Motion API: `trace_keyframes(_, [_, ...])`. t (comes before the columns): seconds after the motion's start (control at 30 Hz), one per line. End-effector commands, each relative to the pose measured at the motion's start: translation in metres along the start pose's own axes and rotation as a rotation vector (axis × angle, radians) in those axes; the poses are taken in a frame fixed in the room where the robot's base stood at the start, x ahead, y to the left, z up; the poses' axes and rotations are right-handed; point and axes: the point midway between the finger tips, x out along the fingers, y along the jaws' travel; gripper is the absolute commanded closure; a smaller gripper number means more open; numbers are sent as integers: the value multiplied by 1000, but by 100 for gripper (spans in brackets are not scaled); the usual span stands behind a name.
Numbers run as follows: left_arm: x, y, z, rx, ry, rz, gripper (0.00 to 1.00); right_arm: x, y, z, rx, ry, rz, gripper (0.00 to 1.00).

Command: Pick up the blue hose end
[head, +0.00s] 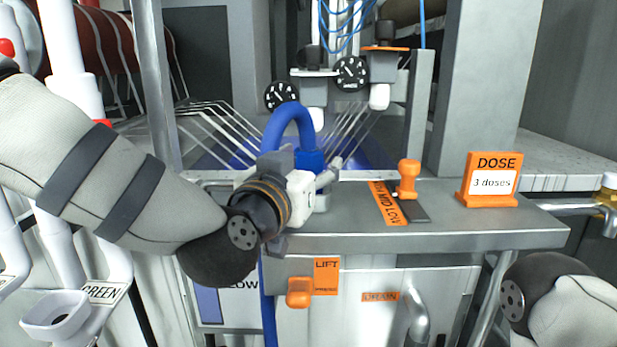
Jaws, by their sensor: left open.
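The blue hose (289,112) arches up behind my left gripper, and its thicker blue end (311,160) points down over the machine's edge. A lower length of the blue hose hangs below the ledge, beneath my left wrist. My left gripper (324,174) is open, in front of the hose end and close to it. The wrist and gripper body hide part of the hose, and I cannot tell whether the fingers touch the end. Only part of my right arm shows at the lower right; its gripper is out of view.
An orange knob (408,172) and a DOSE sign (491,179) stand on the ledge to the right. Below are an orange LIFT button (299,292) and a grey drain pipe (418,317). Dials (351,73) and metal rods are behind. A white GREEN funnel (57,314) is lower left.

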Motion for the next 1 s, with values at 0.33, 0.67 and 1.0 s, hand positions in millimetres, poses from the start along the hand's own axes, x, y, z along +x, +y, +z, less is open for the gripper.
trace_keyframes(0.33, [0, 0, -2, 1, 3, 1, 80, -1, 0, -1, 0, 3, 0, 60])
trace_keyframes(0.67, [0, 0, -2, 1, 4, 0, 100, -1, 0, -1, 0, 3, 0, 60])
trace_keyframes(1.0, [-19, 4, -64, 9, 24, 1, 100, -22, -1, -16, -1, 75, -3, 60])
